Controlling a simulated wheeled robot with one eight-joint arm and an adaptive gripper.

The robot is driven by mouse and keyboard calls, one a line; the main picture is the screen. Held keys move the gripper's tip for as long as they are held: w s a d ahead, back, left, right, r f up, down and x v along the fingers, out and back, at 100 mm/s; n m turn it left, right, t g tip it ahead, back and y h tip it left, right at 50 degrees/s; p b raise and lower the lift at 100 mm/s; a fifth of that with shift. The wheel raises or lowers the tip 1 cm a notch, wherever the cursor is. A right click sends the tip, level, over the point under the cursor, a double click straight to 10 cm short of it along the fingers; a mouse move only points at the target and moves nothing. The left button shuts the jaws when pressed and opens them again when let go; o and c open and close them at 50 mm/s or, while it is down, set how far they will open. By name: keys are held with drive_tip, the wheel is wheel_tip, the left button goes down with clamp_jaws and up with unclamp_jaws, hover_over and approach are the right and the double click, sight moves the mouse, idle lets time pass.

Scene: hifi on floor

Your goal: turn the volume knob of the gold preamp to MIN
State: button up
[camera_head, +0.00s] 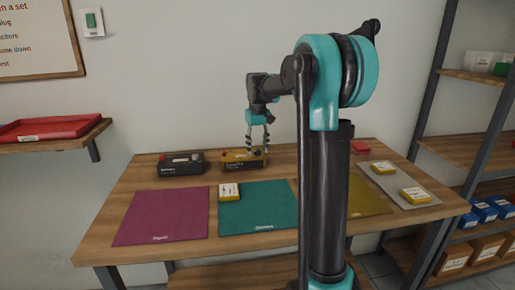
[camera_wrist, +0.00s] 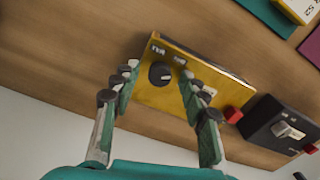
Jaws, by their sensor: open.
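The gold preamp (camera_head: 239,164) stands at the back of the table, and its gold panel (camera_wrist: 188,80) fills the middle of the wrist view. Its dark round volume knob (camera_wrist: 160,73) has a pale pointer mark, but I cannot read its setting. Small labels on the panel are too blurred to read. A red part (camera_wrist: 233,114) sits at one end of the preamp. My gripper (camera_wrist: 158,82) is open above the panel, with one finger on each side of the knob. It also shows over the preamp in the head view (camera_head: 257,150). I cannot tell whether the fingers touch the knob.
A black unit (camera_head: 181,164) stands left of the preamp and also shows in the wrist view (camera_wrist: 275,128). Purple (camera_head: 161,217), teal (camera_head: 262,215) and olive (camera_head: 368,203) mats lie in front. A yellow-and-white box (camera_head: 229,192) rests on the teal mat. The wall is close behind.

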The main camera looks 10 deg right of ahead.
sight(258, 150)
wheel_tip(258, 150, up, 12)
idle(0.5)
drive_tip(key=shift+s+f, duration=0.1)
